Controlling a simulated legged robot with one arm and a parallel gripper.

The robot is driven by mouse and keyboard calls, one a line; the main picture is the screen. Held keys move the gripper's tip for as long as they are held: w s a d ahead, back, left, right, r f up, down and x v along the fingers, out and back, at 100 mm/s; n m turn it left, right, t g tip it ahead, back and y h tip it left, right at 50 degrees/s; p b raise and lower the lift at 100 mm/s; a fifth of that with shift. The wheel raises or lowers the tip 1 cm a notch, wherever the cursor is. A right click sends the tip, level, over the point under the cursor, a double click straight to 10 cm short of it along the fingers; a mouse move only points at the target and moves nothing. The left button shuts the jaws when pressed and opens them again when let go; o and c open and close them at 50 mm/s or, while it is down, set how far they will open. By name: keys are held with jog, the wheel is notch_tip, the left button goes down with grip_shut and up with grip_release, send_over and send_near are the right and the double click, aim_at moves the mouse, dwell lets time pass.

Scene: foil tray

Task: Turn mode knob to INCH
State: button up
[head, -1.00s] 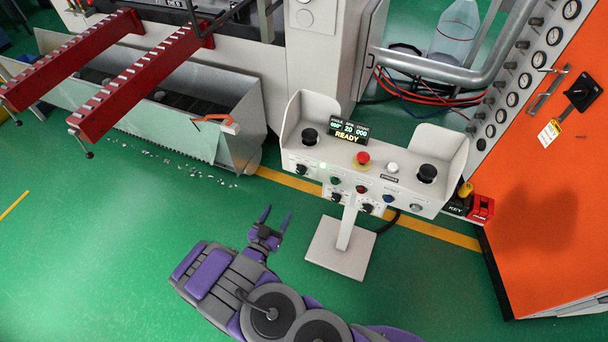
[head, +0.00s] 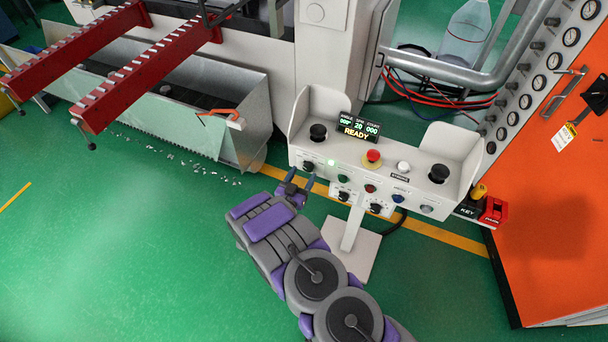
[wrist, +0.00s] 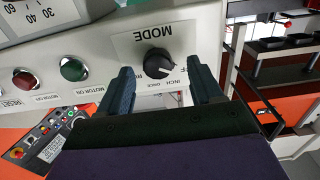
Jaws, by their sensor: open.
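The mode knob (wrist: 159,62) is a round black knob with a white pointer line, on a light panel under the label MODE, which appears upside down in the wrist view. Labels around it include INCH and ONCE; the pointer's exact setting is hard to tell. In the head view the mode knob (head: 308,167) sits at the left end of the control console's front (head: 385,185). My gripper (wrist: 158,85) is open, its two fingers on either side of the space just in front of the knob. In the head view my gripper (head: 299,180) is just below the console's left end.
A green button (wrist: 74,68) and a red button (wrist: 27,80) sit beside the knob in the wrist view. A red mushroom button (head: 372,158) and a lit READY display (head: 357,130) are on the console top. A metal trough (head: 190,120) stands to the left.

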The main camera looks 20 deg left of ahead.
jog(key=shift+w+d, duration=0.1)
jog(key=shift+w, duration=0.75)
jog(key=shift+w+d+r, duration=0.1)
jog(key=shift+w+d, duration=0.05)
jog(key=shift+d, duration=0.05)
jog(key=shift+a, duration=0.1)
jog(key=c, duration=1.1)
jog(key=shift+o, duration=0.2)
jog(key=shift+m, duration=0.3)
jog(key=m+p, duration=0.4)
jog(key=shift+r+m, duration=0.15)
jog(key=shift+m, duration=0.25)
jog(key=shift+m+p, duration=1.2)
jog(key=shift+p, duration=0.15)
